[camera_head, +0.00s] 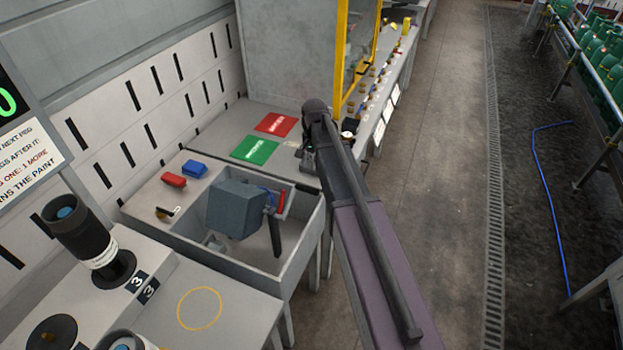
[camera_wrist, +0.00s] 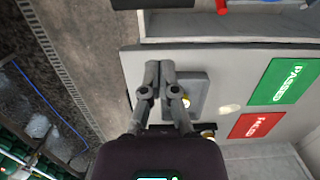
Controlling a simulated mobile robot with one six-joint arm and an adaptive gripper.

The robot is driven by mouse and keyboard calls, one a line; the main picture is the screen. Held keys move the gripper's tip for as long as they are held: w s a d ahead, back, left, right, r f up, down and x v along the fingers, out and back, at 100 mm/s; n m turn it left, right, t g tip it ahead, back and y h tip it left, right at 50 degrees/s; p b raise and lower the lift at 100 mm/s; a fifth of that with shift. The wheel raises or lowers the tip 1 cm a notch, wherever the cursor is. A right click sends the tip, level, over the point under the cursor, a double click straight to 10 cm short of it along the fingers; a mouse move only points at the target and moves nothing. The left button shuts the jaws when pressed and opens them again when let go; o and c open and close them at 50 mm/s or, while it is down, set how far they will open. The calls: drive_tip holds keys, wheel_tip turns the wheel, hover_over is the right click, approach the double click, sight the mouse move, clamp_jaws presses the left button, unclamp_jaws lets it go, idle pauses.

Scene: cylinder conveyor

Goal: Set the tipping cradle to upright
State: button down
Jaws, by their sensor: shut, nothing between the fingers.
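A blue-grey box (camera_head: 235,207), which looks like the tipping cradle, sits tilted over the open grey bin in the head view. A dark upright bar (camera_head: 274,228) and a small red piece (camera_head: 282,202) are at its right side. I cannot tell whether they are joined to it. My gripper (camera_wrist: 158,70) is shut and empty, with its fingers together in the wrist view. It is over the bench's outer edge, beyond the bin and apart from the box. A grey square block (camera_wrist: 205,90) with a yellowish knob lies beside the fingers. My arm hides part of that area in the head view.
A green PASSED pad (camera_head: 254,151) and a red pad (camera_head: 276,124) lie on the bench. A yellow-framed enclosure (camera_head: 342,60) stands further back. The floor at right is mostly clear.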

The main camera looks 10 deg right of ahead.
drive_tip(key=shift+w, duration=0.45)
drive_tip(key=shift+d, duration=0.1)
wheel_tip(320, 180, down, 10)
drive_tip(key=b, duration=1)
drive_tip(key=s+a+r+p, duration=0.2)
drive_tip(key=s+r+p, duration=0.1)
drive_tip(key=shift+s, duration=0.1)
idle(0.4)
